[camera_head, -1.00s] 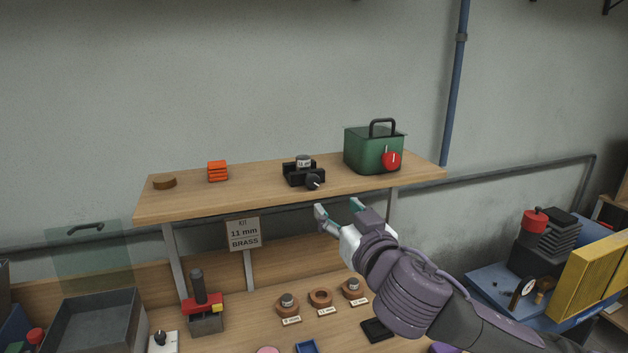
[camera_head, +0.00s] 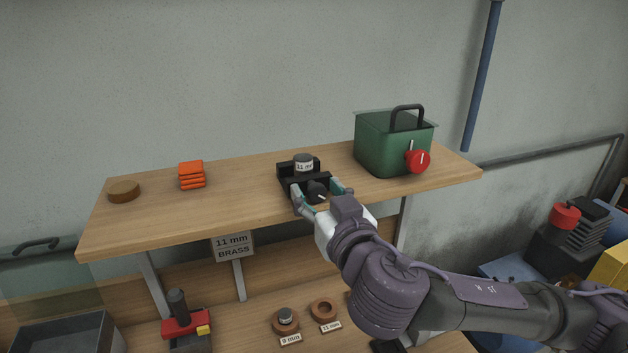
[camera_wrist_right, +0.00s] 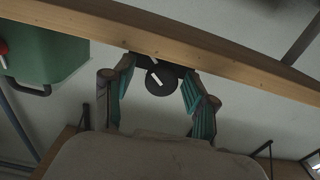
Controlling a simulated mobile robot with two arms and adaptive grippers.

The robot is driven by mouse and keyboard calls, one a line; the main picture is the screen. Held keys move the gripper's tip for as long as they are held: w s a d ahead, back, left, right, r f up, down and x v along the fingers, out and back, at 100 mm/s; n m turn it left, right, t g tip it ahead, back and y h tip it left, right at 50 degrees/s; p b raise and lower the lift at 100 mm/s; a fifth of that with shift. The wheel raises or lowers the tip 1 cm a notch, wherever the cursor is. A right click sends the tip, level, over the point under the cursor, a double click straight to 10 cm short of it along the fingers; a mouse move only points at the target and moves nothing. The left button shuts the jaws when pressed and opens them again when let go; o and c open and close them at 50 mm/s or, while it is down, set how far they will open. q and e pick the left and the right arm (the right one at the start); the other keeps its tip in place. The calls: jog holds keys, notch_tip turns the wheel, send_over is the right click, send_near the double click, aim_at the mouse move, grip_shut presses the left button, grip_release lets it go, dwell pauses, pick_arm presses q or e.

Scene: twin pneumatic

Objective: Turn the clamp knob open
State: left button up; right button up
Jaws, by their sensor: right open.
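The black clamp (camera_head: 296,168) sits on the wooden shelf with a grey cylinder (camera_head: 303,163) labelled 11 mm in it. Its round black knob (camera_head: 316,190), with a white pointer mark, faces front. The knob also shows in the right wrist view (camera_wrist_right: 160,80), its white mark tilted. My right gripper (camera_head: 321,196) is open, with one finger on each side of the knob. In the right wrist view the teal finger pads (camera_wrist_right: 160,98) flank the knob with gaps on both sides. My left gripper is not in view.
The shelf (camera_head: 240,195) also holds a green box (camera_head: 385,145) with a red knob at right, orange stacked pieces (camera_head: 191,174) and a brown disc (camera_head: 124,191). A sign (camera_head: 233,246) reading 11 mm BRASS stands below the shelf. Ring holders (camera_head: 286,322) are on the lower bench.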

jog(key=shift+s+r, duration=0.1)
jog(key=shift+s, duration=0.25)
jog(key=shift+c, duration=0.6)
grip_shut()
jog(key=shift+a, duration=0.1)
jog(key=shift+f+n+b, duration=0.2)
jog(key=shift+n+b, duration=0.3)
jog(key=shift+b, duration=0.25)
jog(key=shift+r+n, duration=0.25)
jog(key=shift+n, duration=0.55)
